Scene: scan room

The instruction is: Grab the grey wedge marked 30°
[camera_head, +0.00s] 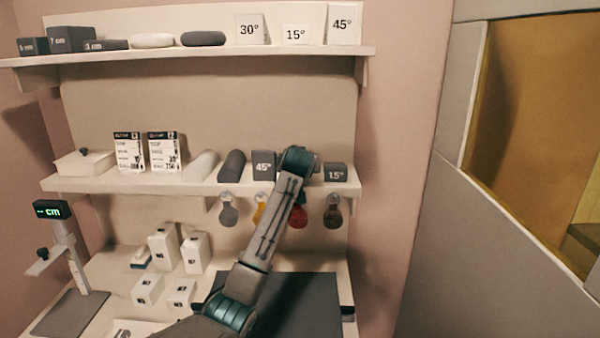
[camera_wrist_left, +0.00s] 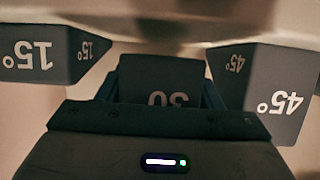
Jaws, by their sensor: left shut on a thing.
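The grey wedge marked 30° (camera_wrist_left: 160,72) shows in the left wrist view between the two fingers of my left gripper (camera_wrist_left: 158,92). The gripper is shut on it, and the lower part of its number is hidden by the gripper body. In the head view my left arm reaches up to the middle shelf and hides the wedge and the fingers. The grey 45° wedge (camera_head: 263,166) stands left of the wrist there, and the grey 15° wedge (camera_head: 336,173) stands to its right. My right gripper is not in view.
The upper shelf (camera_head: 200,53) holds white wedges. White blocks (camera_head: 163,247) and a device reading cm (camera_head: 52,210) stand below.

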